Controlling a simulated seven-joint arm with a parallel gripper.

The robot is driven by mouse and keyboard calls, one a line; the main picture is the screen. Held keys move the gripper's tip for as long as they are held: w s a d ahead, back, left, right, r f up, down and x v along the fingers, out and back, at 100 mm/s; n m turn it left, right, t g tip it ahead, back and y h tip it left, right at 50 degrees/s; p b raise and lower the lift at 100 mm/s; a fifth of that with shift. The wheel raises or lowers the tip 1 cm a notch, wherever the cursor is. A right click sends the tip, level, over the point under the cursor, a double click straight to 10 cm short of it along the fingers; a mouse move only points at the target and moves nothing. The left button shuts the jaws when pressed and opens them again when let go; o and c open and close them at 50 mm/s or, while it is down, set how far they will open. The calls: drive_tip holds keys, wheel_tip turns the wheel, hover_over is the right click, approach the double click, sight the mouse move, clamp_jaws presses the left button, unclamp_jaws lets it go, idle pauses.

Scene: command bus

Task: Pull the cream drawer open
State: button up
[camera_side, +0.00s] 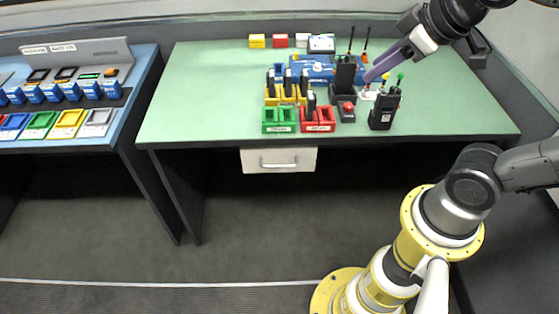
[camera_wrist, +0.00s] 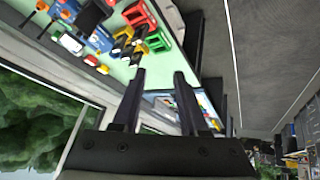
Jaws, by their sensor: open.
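The cream drawer (camera_side: 278,160) hangs under the front edge of the green-topped desk, left of its middle. Its front looks shut, with no open interior showing. A grey bar handle (camera_side: 278,165) runs across the front. My gripper (camera_side: 370,76) is over the desk top, up and to the right of the drawer, near the radios and well apart from the handle. In the wrist view its two dark fingers (camera_wrist: 160,72) stand apart with nothing between them. I cannot make out the drawer in the wrist view.
A blue console (camera_side: 70,95) stands at left. The floor before the drawer is clear.

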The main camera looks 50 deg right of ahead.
drive_tip(key=w+f+n, duration=0.3)
drive_tip(key=w, duration=0.7)
drive_tip(key=n+g, duration=0.3)
drive_tip(key=g, duration=0.1)
hover_over(279, 167)
wheel_tip(279, 167, down, 15)
drive_tip(key=shift+n+g+h, duration=0.4)
drive_tip(key=shift+g, duration=0.3)
wheel_tip(279, 167, down, 22)
drive_tip(key=shift+r, duration=0.1)
clamp_jaws()
